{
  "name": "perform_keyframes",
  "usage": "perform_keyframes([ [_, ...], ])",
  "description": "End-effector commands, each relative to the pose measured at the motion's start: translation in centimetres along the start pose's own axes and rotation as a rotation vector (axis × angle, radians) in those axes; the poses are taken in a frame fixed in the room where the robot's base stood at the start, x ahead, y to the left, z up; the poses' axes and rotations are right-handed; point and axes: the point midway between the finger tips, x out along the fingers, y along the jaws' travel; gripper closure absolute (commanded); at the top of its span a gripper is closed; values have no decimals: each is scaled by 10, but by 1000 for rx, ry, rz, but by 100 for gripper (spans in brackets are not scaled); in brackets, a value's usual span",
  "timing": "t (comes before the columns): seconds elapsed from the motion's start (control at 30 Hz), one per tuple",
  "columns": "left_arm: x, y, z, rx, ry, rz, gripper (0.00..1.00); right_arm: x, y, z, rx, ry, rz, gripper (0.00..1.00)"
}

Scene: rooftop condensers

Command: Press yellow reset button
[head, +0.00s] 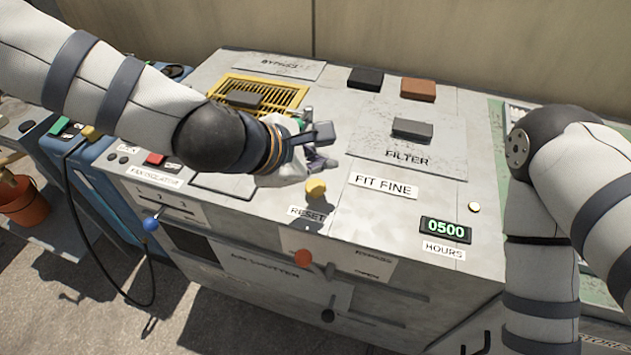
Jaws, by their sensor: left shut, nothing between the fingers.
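The yellow reset button (316,187) is a round knob standing up from the grey machine's top near its front edge. The white label reading RESET (306,214) is just in front of it. My left gripper (322,162) is over the panel, just behind the button in the picture. Its dark fingers are shut and hold nothing. A small gap shows between the fingers and the button; I cannot tell their height above the panel. My right arm comes down at the right side, and its gripper is out of view.
A red button (154,159) sits at the panel's left. Dark blocks (366,78) and a brown block (418,90) lie at the back. The hours display (445,229) reads 0500 at right.

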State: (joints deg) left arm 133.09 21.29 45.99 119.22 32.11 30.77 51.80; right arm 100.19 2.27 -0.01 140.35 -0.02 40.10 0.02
Motion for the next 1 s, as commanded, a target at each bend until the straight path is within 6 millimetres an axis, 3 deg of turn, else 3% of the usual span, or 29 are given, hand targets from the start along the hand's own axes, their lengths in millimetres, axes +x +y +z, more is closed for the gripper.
perform_keyframes([
  [0.03,8,-7,-7,-7,3,-9,100,6,0,3,0,-17,1,39],
  [0.23,16,-12,-12,-3,1,-2,100,12,0,6,-1,-32,2,39],
  [1.0,16,-11,-12,0,0,2,100,12,0,6,-1,-32,2,39],
])
